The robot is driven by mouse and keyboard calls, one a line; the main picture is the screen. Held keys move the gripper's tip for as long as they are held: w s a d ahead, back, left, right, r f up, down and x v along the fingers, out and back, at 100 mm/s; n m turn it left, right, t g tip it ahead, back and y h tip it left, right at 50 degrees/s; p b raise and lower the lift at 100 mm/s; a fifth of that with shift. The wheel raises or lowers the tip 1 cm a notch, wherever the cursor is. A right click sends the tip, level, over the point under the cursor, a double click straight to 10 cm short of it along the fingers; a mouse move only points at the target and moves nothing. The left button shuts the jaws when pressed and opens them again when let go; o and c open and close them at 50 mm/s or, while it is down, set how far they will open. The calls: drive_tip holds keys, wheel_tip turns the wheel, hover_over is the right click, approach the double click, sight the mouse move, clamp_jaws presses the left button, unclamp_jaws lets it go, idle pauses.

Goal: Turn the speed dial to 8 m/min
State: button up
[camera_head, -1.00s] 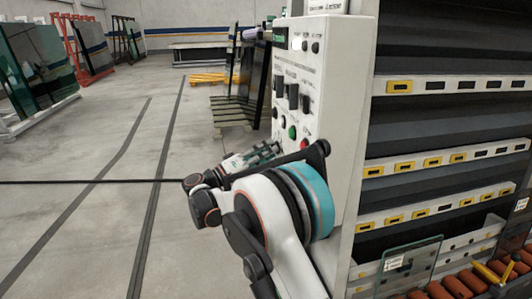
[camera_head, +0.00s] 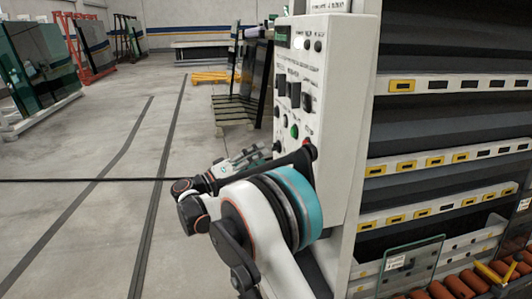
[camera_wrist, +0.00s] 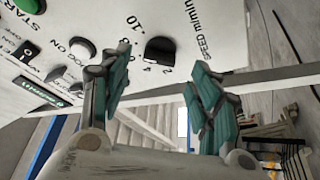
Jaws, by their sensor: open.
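The speed dial (camera_wrist: 158,50) is a black knob on the white control panel (camera_wrist: 200,30), with printed numbers including 2, 4 and 10 around it and a "SPEED m/min" label beside it. I cannot read its setting for sure. My gripper (camera_wrist: 162,62) is open, with its teal-padded fingers apart and just below the dial in the wrist view. The dial shows between and above the fingertips, and I see no clear contact. In the head view my gripper (camera_head: 247,158) is at the panel's left side, low down, partly behind my own arm.
The panel also carries a green button (camera_head: 294,131), a red button (camera_head: 306,145) and black switches (camera_head: 307,101) above. The washer's open shelves (camera_head: 440,120) and orange rollers (camera_head: 465,285) are at the right.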

drive_tip(key=v, duration=0.8)
drive_tip(key=shift+d, duration=0.1)
